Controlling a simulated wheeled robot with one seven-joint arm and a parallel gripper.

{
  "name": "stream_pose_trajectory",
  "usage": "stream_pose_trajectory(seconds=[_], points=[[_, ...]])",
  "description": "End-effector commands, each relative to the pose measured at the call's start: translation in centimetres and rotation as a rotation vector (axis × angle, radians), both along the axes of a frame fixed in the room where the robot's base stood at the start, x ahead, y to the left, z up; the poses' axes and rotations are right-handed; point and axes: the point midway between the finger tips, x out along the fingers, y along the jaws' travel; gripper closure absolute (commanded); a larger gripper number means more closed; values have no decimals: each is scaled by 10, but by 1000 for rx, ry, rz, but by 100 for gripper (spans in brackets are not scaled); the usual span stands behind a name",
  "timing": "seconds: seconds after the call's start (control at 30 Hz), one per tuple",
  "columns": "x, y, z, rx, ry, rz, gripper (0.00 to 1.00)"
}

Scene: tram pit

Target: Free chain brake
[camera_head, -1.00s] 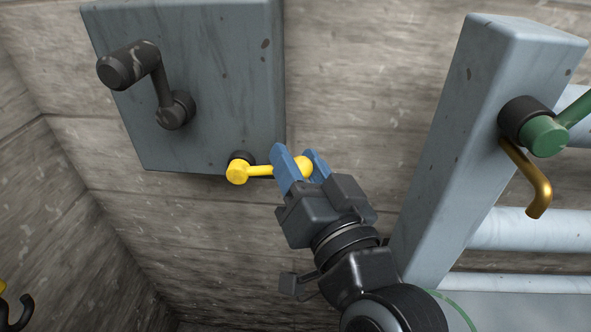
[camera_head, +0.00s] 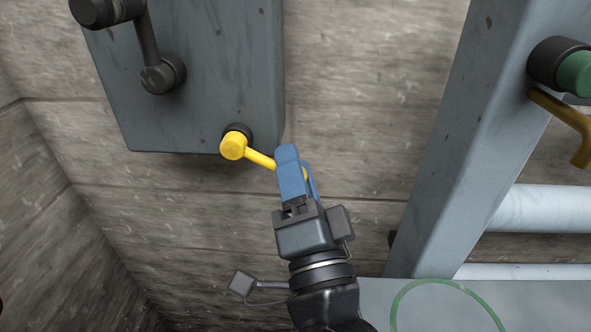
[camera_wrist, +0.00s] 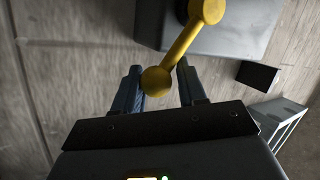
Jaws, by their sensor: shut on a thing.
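The chain brake is a yellow lever (camera_head: 259,158) with a round hub, at the bottom edge of a grey-blue wall box (camera_head: 205,80). It slopes down to the right from the hub. My gripper (camera_head: 293,165) has blue fingers and is shut on the lever's ball end, which the fingers mostly hide in the head view. In the wrist view the yellow ball (camera_wrist: 157,80) sits between the two fingers, and the lever runs up and right to its hub.
A dark crank handle (camera_head: 146,45) is on the box's upper left. A grey-blue post (camera_head: 470,130) stands to the right, with a green-capped knob (camera_head: 575,74) and a brass lever (camera_head: 566,125). A pale surface with a green ring (camera_head: 448,283) lies below right. Bare concrete wall lies between box and post.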

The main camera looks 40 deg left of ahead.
Motion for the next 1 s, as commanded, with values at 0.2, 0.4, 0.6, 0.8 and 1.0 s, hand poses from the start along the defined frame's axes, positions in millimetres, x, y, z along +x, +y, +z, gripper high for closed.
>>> stream_pose_trajectory(seconds=[0.2,0.4,0.6,0.8,1.0], points=[[-3,4,-10,2,19,9,100],[-4,4,-10,2,20,10,100],[-4,5,-10,2,21,12,52],[-4,5,-8,5,18,12,36],[-3,3,-6,9,15,8,36]])
